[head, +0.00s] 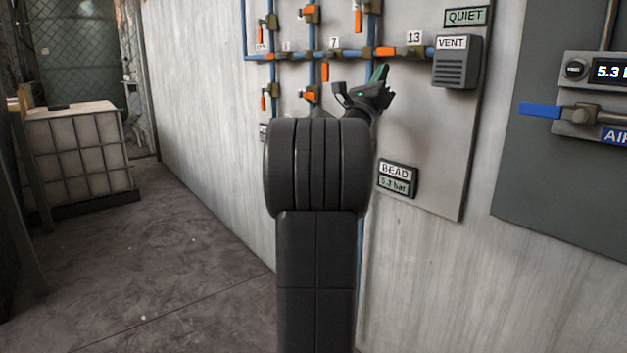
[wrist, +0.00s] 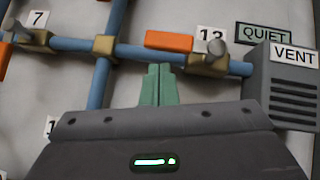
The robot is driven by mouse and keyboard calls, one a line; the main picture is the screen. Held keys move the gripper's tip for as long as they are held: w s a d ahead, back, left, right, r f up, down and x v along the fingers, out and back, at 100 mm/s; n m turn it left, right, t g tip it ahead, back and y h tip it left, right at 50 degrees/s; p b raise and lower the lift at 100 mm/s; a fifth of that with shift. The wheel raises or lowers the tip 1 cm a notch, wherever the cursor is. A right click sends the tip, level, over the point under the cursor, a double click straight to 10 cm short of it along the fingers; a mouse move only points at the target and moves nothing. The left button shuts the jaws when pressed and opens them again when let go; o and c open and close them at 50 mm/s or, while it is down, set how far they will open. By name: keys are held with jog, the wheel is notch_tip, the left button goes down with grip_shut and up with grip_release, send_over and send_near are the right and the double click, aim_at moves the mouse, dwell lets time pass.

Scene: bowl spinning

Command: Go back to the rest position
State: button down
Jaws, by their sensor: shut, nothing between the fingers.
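My gripper (head: 380,72) is raised in front of the wall panel in the head view, at the end of my dark arm. In the wrist view its green fingers (wrist: 157,84) are closed together with nothing between them. They point toward the blue pipe (wrist: 150,54), just below an orange valve handle (wrist: 169,41) by the label 13. I cannot tell whether the fingertips touch the pipe. My arm hides part of the panel in the head view.
A grey vent box (head: 457,62) is right of my gripper, with a BEAD display (head: 397,180) below. A blue lever (head: 540,110) juts out at the right. A caged white tank (head: 75,150) stands at the left. The floor (head: 170,270) between is clear.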

jog(key=shift+r+p, duration=0.45)
jog(key=shift+r, duration=0.2)
jog(key=shift+f, duration=0.1)
jog(key=s+a+f+b, duration=0.4)
jog(key=a+f, duration=0.2)
jog(key=f, duration=0.5)
jog(key=w+d+r+p, duration=0.4)
jog(key=d+r+p, duration=0.15)
jog(key=r, duration=0.65)
jog(key=s+d+f+n+t+y+p, duration=0.1)
jog(key=n+y+p, duration=0.2)
jog(key=p, duration=0.1)
jog(key=s+d+f+n+y+p, duration=0.1)
jog(key=n+y+p, duration=0.2)
jog(key=p, duration=0.1)
jog(key=s+d+f+n+t+y+p, duration=0.1)
jog(key=n+y+p, duration=0.1)
jog(key=n+p, duration=0.2)
jog(key=shift+t+y, duration=0.3)
jog(key=shift+y, duration=0.1)
